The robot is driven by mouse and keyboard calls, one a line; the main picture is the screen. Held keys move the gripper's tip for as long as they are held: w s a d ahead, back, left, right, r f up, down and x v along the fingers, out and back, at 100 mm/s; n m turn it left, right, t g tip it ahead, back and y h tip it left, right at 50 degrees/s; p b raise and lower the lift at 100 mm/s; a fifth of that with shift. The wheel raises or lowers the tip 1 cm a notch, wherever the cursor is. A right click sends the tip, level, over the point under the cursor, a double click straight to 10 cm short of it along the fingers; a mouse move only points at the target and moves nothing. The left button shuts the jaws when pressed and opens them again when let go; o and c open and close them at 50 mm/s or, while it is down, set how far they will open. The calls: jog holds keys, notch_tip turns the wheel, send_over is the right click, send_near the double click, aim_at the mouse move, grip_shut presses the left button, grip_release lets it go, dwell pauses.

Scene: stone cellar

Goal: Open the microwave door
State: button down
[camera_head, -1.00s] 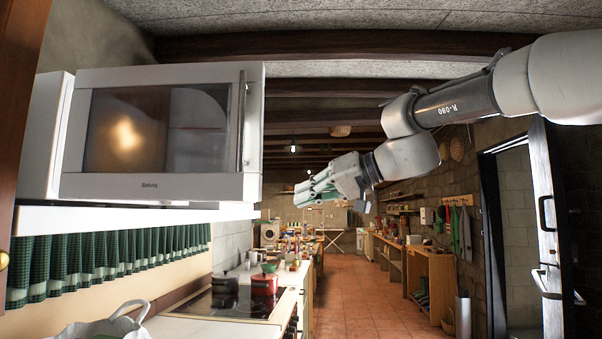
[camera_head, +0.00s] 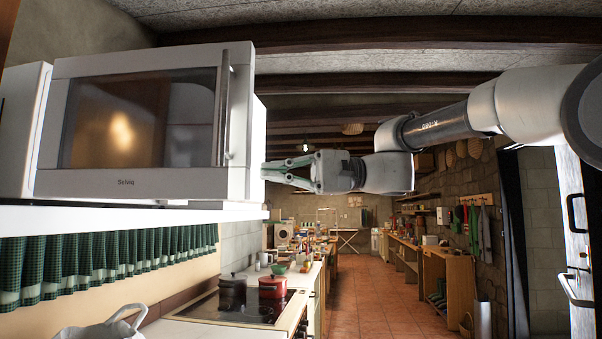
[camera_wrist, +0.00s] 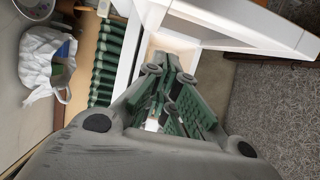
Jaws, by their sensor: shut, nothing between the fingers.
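The white microwave (camera_head: 20,125) sits on a white shelf at the left in the head view. Its door (camera_head: 245,125) has a dark window and a vertical handle (camera_head: 225,108) near its right edge. The door appears to stand slightly ajar, with a strip of the body showing behind its right edge. My gripper (camera_head: 268,172) reaches in from the right, its green-padded fingertips at the door's right edge, partly hidden there. In the wrist view, my gripper (camera_wrist: 165,72) is shut and empty, close to white panels; contact is unclear.
Below the microwave shelf (camera_head: 120,217) hang green checked curtains (camera_head: 110,262). A stove (camera_head: 235,305) with a dark pot and a red pot (camera_head: 272,288) stands under my arm. A white bag (camera_wrist: 45,62) lies at the lower left. The tiled aisle (camera_head: 370,295) is open.

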jog(key=s, duration=0.1)
jog(key=s+a, duration=0.1)
jog(key=s, duration=0.2)
jog(key=shift+s+a, duration=0.2)
jog(key=shift+a, duration=0.1)
jog(key=shift+s, duration=0.15)
jog(key=s+m+t, duration=0.1)
jog(key=s, duration=0.6)
jog(key=shift+s+d+t, duration=0.3)
jog(key=shift+d+t, duration=0.05)
jog(key=shift+t, duration=0.05)
jog(key=shift+w, duration=0.1)
